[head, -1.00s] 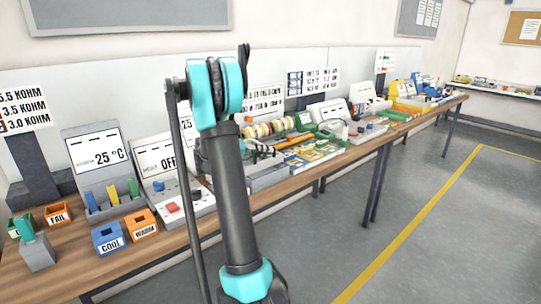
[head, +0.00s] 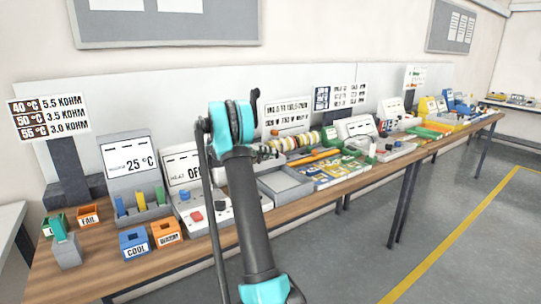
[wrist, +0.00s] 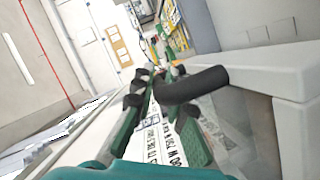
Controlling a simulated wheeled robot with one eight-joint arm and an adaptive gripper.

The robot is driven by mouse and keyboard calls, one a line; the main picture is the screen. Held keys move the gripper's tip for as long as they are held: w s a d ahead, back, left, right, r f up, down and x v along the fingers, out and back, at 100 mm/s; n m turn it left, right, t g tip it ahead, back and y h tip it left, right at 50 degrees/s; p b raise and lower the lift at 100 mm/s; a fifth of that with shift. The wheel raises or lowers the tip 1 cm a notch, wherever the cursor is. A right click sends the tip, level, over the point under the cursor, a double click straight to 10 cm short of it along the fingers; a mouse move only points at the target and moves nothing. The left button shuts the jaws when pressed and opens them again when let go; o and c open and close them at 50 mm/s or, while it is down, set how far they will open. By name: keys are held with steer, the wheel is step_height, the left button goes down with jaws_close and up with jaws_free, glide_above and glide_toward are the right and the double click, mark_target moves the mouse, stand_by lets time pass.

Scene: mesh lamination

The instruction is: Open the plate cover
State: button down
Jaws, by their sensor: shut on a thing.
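My gripper (head: 265,153) is partly hidden behind my arm in the head view, above the back of a light-grey open-topped box (head: 309,181). In the wrist view, my gripper (wrist: 160,88) has its green and black fingers close together around a black rounded handle (wrist: 205,80). The handle joins a pale grey bar (wrist: 265,70) on the right. I take this bar to be part of the plate cover, but its full shape is out of view. The exact contact at the fingertips is hard to see.
A panel reading OFF (head: 183,166) and a white unit with a red button (head: 195,216) stand left of the box. Blue (head: 134,243) and orange (head: 165,233) bins sit at the table's front. Rolls and coloured packs lie to the right. The floor in front is clear.

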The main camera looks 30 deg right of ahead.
steer(key=c, duration=1.5)
jaws_free()
steer(key=shift+c, duration=0.2)
steer(key=shift+v, duration=3.75)
